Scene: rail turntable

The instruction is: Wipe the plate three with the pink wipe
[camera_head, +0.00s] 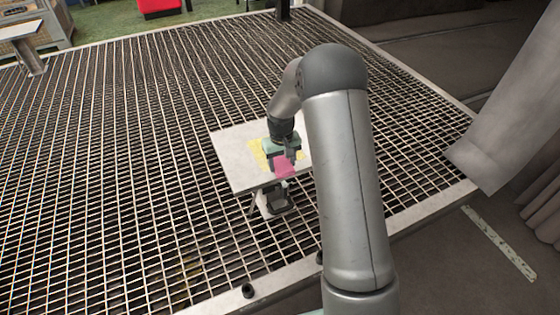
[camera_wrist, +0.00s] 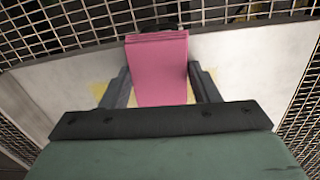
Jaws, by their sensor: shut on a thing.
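The pink wipe (camera_wrist: 160,72) is between the two fingers of my gripper (camera_wrist: 163,90) in the wrist view. My gripper is shut on it. In the head view the pink wipe (camera_head: 284,166) hangs at my gripper (camera_head: 284,155), over the near part of a pale plate (camera_head: 235,160). The plate also shows in the wrist view (camera_wrist: 245,65) below the wipe. A yellow patch (camera_head: 256,152) marks the plate's surface around my gripper, partly hidden by it. I cannot tell whether the wipe touches the plate. No number on the plate is readable.
The plate stands on a support above a metal grating floor (camera_head: 120,150). My arm hides the plate's right side. Another pale plate (camera_head: 22,30) stands at the far upper left. The grating to the left is clear.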

